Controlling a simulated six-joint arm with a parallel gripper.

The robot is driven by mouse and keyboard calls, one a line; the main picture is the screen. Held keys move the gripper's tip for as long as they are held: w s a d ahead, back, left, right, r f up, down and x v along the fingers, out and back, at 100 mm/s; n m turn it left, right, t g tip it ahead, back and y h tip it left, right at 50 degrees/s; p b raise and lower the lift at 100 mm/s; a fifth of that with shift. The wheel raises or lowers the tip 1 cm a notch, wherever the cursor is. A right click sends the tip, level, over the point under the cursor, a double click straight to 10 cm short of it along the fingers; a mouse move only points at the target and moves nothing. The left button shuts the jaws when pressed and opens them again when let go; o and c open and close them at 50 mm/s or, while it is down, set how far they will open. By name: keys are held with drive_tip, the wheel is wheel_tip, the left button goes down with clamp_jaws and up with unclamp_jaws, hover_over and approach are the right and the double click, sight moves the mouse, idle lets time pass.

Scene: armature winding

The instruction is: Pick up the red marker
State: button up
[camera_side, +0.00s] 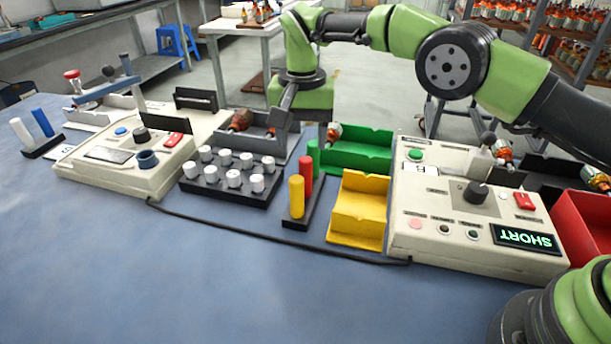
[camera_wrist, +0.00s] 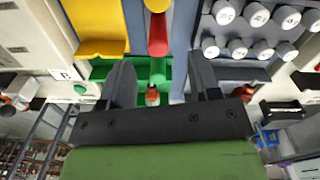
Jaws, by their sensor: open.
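The red marker (camera_side: 305,175) stands upright in a black holder (camera_side: 294,222), between a yellow marker (camera_side: 296,197) in front and a green marker (camera_side: 313,158) behind. In the wrist view the red marker (camera_wrist: 157,35) shows beyond the gap between my fingertips, slightly left of its middle. My gripper (camera_side: 303,138) is open and empty, pointing down behind and above the marker row. Its two fingers also show, spread apart, in the wrist view (camera_wrist: 160,65). I see no contact with the red marker.
A rack of white-capped cylinders (camera_side: 225,195) stands left of the markers. A yellow bin (camera_side: 342,236) and a green bin (camera_side: 372,165) are on the right. A tester reading SHORT (camera_side: 440,235) stands farther right. A black cable (camera_side: 270,240) crosses in front; the blue table (camera_side: 200,290) is clear there.

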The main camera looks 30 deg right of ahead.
sight(303, 161)
wheel_tip(303, 161, down, 3)
drive_tip(key=shift+f, duration=0.1)
drive_tip(key=f, duration=0.5)
drive_tip(key=shift+w+d+f, duration=0.15)
drive_tip(key=shift+d, duration=0.25)
drive_tip(key=c, duration=1)
